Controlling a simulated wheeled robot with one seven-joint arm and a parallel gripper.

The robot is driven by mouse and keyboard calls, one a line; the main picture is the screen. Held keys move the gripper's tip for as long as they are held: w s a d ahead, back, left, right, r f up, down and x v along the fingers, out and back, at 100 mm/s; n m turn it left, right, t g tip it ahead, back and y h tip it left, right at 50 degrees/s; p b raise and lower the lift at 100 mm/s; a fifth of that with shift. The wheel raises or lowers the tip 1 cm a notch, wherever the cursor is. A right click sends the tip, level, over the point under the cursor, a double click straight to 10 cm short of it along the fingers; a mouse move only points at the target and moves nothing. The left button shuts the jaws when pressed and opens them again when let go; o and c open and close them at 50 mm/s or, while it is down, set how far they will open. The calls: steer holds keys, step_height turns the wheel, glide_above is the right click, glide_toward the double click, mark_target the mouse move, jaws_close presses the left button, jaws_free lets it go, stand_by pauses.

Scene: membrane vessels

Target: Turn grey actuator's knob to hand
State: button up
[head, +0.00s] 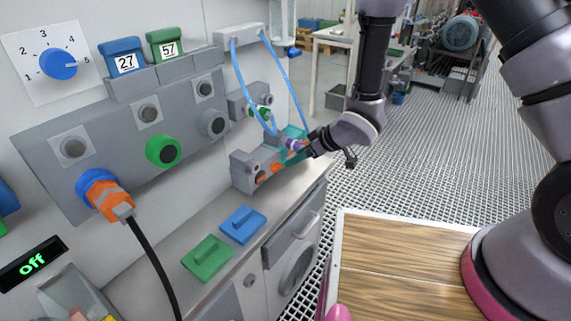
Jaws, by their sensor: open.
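A grey block (246,171) stands on the ledge against the wall panel, with a dark round port and orange round parts (276,168) on its front. I take it for the grey actuator, but cannot be sure. Behind it, a second grey block (238,104) carries a green fitting (262,113) with a blue hose. My gripper (291,152) reaches in from the right, beside the front block's right end. It is open, around or close to a small purple and teal part (294,143). Contact is too small to tell. The arm and gripper hide part of the knob area.
Blue hoses (236,62) loop down from a wall bracket near my gripper. An orange plug (108,200) with a black cable sits at left. Blue (243,225) and green (207,258) blocks lie on the ledge. A wooden tabletop (400,260) is at lower right; grated floor lies beyond.

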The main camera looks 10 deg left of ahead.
mark_target(277, 167)
steer(key=x, duration=0.8)
jaws_close()
